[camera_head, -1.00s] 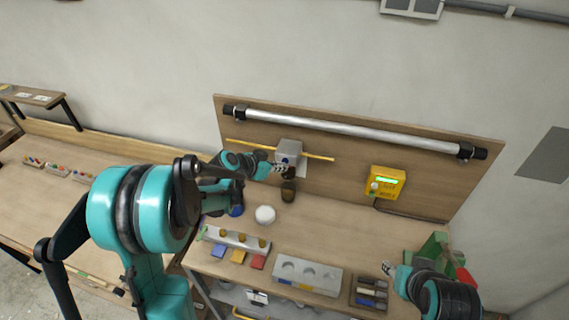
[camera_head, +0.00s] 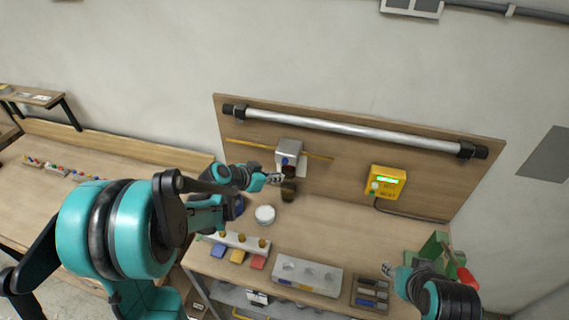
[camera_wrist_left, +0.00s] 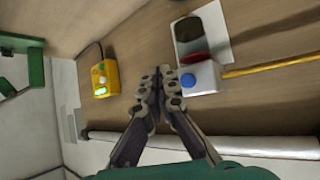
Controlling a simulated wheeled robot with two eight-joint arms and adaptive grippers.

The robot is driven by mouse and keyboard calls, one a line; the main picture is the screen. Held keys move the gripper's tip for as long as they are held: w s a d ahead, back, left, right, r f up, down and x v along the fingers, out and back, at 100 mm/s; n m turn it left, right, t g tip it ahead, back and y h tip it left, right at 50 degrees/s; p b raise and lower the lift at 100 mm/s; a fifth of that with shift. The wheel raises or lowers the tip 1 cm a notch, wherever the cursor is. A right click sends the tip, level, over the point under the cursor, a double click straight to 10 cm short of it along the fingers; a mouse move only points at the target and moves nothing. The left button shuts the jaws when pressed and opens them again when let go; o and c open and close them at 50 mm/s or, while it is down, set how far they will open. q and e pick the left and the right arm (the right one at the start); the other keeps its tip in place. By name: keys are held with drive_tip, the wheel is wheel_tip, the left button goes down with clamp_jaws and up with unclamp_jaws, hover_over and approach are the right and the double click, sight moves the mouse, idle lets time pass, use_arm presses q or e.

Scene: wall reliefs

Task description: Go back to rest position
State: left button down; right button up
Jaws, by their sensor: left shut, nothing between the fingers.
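My left gripper (camera_head: 274,179) is in front of the backboard, just left of and below a grey box (camera_head: 289,147) on a yellow horizontal rod (camera_head: 320,156). Its fingers are together and empty in the left wrist view (camera_wrist_left: 157,82). There the grey box (camera_wrist_left: 205,80) with a blue button (camera_wrist_left: 188,80) lies just right of the fingertips; I see no contact. My right gripper (camera_head: 389,270) is low at the right, near the table's front; its fingers are too small to judge.
A dark cup (camera_head: 288,191) and a white round container (camera_head: 265,214) stand close below my left gripper. A yellow device (camera_head: 385,183) hangs on the board under a metal tube (camera_head: 340,127). Blocks and a grey holed tray (camera_head: 307,275) line the front. A green holder (camera_head: 436,248) is beside my right arm.

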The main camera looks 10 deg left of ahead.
use_arm(q)
drive_tip(key=shift+s, duration=0.8)
drive_tip(key=s+f+n+y+b, duration=0.2)
drive_tip(key=s+f+b, duration=0.2)
drive_tip(key=s, duration=0.4)
drive_tip(key=s+f+n+g+y+b, duration=0.1)
drive_tip(key=s+f+n+y+b, duration=0.1)
drive_tip(key=s+f+b, duration=0.2)
drive_tip(key=s+f+n+y+b, duration=0.1)
drive_tip(key=s+f+b, duration=0.3)
drive_tip(key=s+b, duration=0.4)
drive_tip(key=s+n, duration=0.1)
drive_tip(key=s, duration=0.2)
drive_tip(key=shift+s+d+f+g+y+b, duration=0.15)
drive_tip(key=shift+s+d+g+y+b, duration=0.05)
drive_tip(key=shift+s+g+y+b, duration=0.2)
use_arm(e)
wheel_tip(320, 180, down, 17)
use_arm(q)
drive_tip(key=shift+w, duration=0.1)
use_arm(e)
drive_tip(key=shift+r, duration=0.15)
